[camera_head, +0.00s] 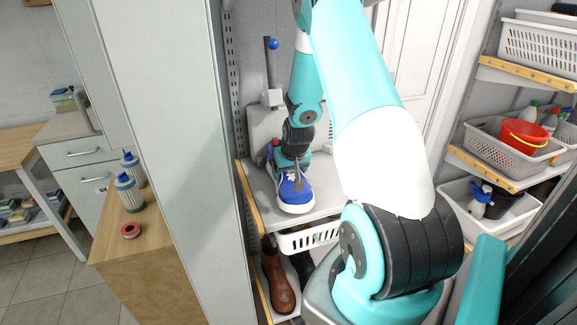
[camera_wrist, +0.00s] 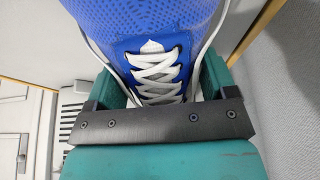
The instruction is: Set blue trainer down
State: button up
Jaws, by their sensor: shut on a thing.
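The blue trainer (camera_head: 294,192) has a white sole and white laces. It is at the grey shelf (camera_head: 262,187) in the middle of the head view, toe toward the camera. My gripper (camera_head: 290,168) is above it and shut on its upper. In the wrist view the trainer (camera_wrist: 150,40) fills the top middle, and the teal fingers of my gripper (camera_wrist: 158,85) are on both sides of the laces. Whether the sole touches the shelf cannot be told. The heel is hidden behind my gripper.
A white basket (camera_head: 308,238) hangs below the shelf, with a brown boot (camera_head: 277,278) lower down. A tall pale panel (camera_head: 165,150) stands close on the left. Racks with a grey basket (camera_head: 510,143) and a red bucket (camera_head: 523,137) are at the right.

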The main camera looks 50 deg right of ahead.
jog(key=shift+w, duration=0.1)
jog(key=shift+f+b, duration=0.15)
jog(key=shift+b, duration=0.15)
jog(key=o, duration=1)
